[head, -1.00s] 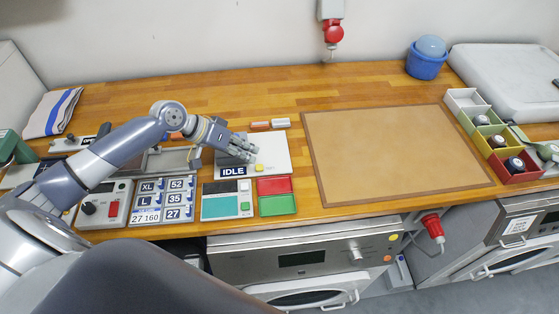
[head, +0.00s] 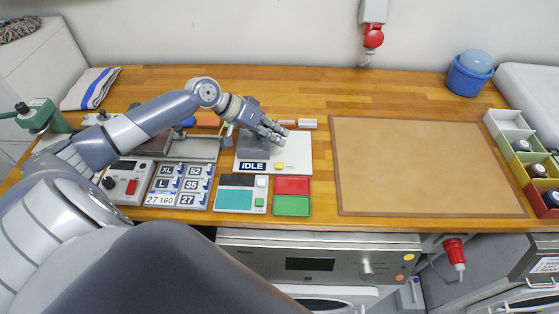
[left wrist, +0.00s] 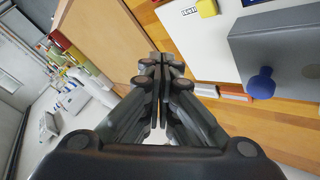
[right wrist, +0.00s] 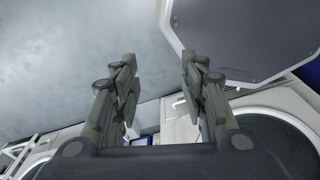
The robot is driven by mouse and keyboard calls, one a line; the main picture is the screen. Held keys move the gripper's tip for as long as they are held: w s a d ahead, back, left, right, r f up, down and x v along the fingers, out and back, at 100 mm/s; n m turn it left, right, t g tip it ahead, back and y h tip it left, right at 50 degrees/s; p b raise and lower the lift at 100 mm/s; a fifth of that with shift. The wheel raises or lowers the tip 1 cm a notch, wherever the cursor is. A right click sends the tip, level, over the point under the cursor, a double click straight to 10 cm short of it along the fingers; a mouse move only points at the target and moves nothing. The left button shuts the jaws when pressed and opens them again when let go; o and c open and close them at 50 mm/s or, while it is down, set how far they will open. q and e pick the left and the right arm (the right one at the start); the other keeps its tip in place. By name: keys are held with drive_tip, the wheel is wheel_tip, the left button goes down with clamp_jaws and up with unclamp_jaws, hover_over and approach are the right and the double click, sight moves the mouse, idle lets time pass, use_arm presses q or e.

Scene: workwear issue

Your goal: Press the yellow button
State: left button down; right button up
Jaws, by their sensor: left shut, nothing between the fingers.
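The yellow button (head: 280,165) is a small square key on the white panel (head: 299,152), right of its "IDLE" label (head: 253,166). It also shows at the top of the left wrist view (left wrist: 207,8). My left gripper (head: 283,134) is shut and empty. In the head view its fingertips appear over the panel's back part, behind the button; they look apart from it. In the left wrist view the shut fingertips (left wrist: 158,62) are below and left of the button. My right gripper (right wrist: 157,72) is open and empty, away from the panel, and outside the head view.
A grey box stands on the panel under my left gripper, with a blue knob (left wrist: 261,83). Red (head: 293,185) and green (head: 292,205) trays lie in front. Size tiles (head: 167,184) and a keypad (head: 236,199) are left. A brown mat (head: 425,165) lies right. The machine below has another yellow button (head: 409,257).

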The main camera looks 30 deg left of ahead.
use_arm(q)
drive_tip(key=b, duration=0.5)
hover_over(278, 162)
wheel_tip(278, 162, down, 5)
drive_tip(key=shift+f, duration=1.05)
drive_tip(key=shift+f, duration=0.15)
drive_tip(key=shift+f, duration=0.25)
drive_tip(key=shift+f, duration=0.1)
idle(0.4)
